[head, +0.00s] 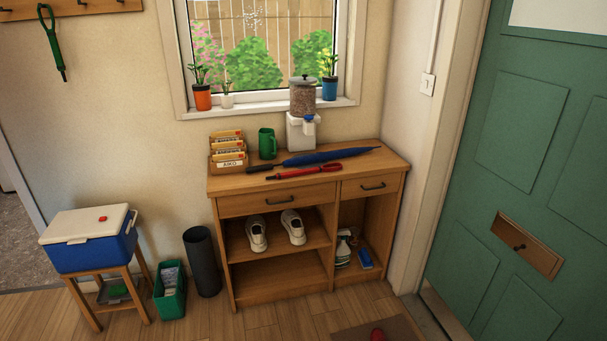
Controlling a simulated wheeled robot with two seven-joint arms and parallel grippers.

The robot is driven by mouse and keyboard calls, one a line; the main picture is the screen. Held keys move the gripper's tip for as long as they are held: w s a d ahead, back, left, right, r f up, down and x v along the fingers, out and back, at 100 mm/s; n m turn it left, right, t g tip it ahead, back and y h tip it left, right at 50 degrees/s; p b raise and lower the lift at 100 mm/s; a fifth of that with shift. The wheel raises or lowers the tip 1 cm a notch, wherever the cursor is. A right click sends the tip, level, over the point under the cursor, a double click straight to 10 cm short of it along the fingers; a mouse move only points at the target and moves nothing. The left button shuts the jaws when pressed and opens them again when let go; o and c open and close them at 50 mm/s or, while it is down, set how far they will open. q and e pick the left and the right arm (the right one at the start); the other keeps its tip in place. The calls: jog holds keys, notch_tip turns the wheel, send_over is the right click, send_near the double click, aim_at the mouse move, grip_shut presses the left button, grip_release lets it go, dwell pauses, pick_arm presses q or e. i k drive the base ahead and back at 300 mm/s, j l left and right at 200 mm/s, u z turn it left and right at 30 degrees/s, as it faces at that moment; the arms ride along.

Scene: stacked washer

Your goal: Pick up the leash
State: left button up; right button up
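Two leash-like things show in the head view. A red strap-like thing (303,172) with a loop at its right end and a dark left tip lies on top of the wooden cabinet (300,199), near its front edge. A green strap-like thing (53,45) with a loop at its top and a dark lower end hangs at the upper left, just below the wooden rail (70,7). I cannot tell for certain which is the leash. Neither of my grippers is in view.
A dark blue umbrella (330,155) lies just behind the red thing.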

aim_at(304, 172)
jog(key=z, duration=0.35)
jog(key=i+j+z, duration=0.15)
jog(key=z, duration=0.2)
jog(key=i+j+z, duration=0.15)
jog(key=j+z, duration=0.2)
jog(key=i+j+z, duration=0.1)
jog(key=j+z, duration=0.3)
